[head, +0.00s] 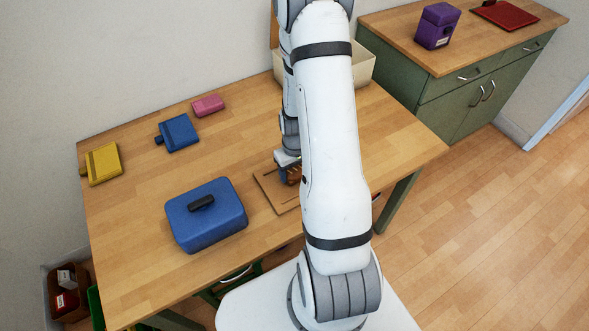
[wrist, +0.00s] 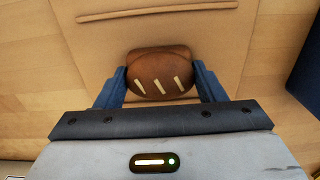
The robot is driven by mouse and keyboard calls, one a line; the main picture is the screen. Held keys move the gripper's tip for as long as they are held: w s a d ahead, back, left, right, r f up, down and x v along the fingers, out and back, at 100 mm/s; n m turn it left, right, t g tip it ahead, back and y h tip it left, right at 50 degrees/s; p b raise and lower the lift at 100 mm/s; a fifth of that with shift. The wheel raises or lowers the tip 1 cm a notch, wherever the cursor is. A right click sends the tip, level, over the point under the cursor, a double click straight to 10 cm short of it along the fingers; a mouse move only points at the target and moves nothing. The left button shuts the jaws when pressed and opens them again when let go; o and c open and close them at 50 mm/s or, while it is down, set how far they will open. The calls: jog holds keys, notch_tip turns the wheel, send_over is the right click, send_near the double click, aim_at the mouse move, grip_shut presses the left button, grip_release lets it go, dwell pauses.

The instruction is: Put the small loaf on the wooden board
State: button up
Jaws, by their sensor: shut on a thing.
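The small loaf (wrist: 160,75) is brown with several pale slashes on top. In the wrist view it sits between the two blue fingers of my gripper (wrist: 161,82), which is shut on it. In the head view the loaf (head: 294,176) shows only partly beside my arm, under my gripper (head: 287,170). The wooden board (head: 271,189) lies on the table, partly hidden by my arm. In the wrist view the board (wrist: 215,35) is beneath the loaf, with a groove along its far side. I cannot tell whether the loaf touches the board.
A blue box with a black handle (head: 208,214) stands left of the board. Blue (head: 180,132), yellow (head: 103,164) and pink (head: 208,105) items lie farther left and back. A cream bin (head: 363,65) stands at the back. The table between them is clear.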

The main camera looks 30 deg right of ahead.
jog(key=o, duration=1)
jog(key=shift+f, duration=0.1)
notch_tip(320, 180, up, 12)
jog(key=s+a+r+t, duration=0.1)
jog(key=s+a+r, duration=0.5)
jog(key=r, duration=0.3)
jog(key=s+a+r+t, duration=0.2)
jog(key=s+a+r, duration=0.4)
jog(key=r, duration=0.3)
jog(key=shift+s+r, duration=0.3)
jog(key=shift+r, duration=0.1)
jog(key=shift+a, duration=0.1)
